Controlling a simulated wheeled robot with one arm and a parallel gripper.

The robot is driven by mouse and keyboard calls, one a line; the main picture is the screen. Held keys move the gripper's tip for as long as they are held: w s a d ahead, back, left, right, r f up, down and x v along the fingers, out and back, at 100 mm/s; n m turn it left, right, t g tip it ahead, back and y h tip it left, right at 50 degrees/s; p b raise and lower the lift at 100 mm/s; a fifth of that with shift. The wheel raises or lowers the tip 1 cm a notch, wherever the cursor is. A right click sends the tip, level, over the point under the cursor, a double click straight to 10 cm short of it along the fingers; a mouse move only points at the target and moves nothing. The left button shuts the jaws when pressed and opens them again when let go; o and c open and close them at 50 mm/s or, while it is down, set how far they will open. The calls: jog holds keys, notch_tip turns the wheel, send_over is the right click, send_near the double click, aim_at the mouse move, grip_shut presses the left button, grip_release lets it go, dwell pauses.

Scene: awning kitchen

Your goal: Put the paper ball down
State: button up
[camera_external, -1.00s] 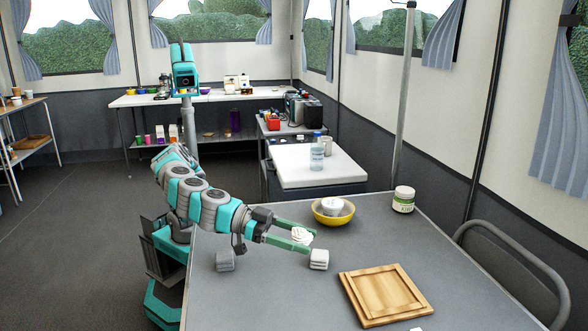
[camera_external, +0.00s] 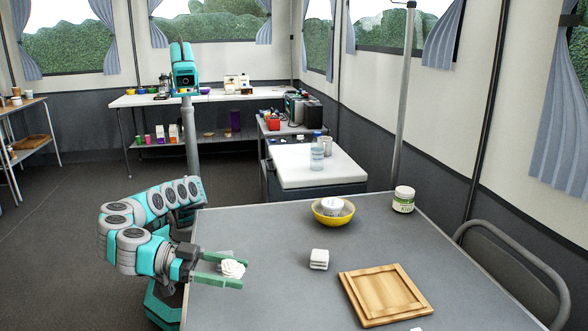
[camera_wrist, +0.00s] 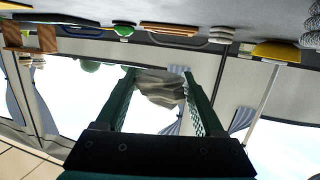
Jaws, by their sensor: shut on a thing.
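The crumpled white paper ball (camera_external: 234,269) is between the green fingertips of my gripper (camera_external: 228,270), at the left edge of the grey table (camera_external: 270,290). My gripper is shut on it. In the wrist view the paper ball (camera_wrist: 160,90) shows greyish between the two fingers (camera_wrist: 162,98), with the table at the top of that picture. The ball looks to be above the tabletop; the exact gap cannot be told.
A white block-like item (camera_external: 319,259) and a wooden board (camera_external: 385,294) are on the table. A yellow bowl (camera_external: 333,217) with a white cup and a green-labelled jar (camera_external: 403,199) stand further back. A small grey thing is mostly hidden behind my gripper.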

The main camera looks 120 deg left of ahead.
aim_at(235, 305)
jog(key=shift+f+b, duration=1.1)
jog(key=shift+f, duration=2.8)
jog(key=shift+f, duration=0.15)
jog(key=o, duration=1.3)
jog(key=shift+r, duration=0.25)
jog(key=v, duration=1.2)
jog(key=shift+f+b, duration=0.2)
jog(key=shift+b, duration=0.15)
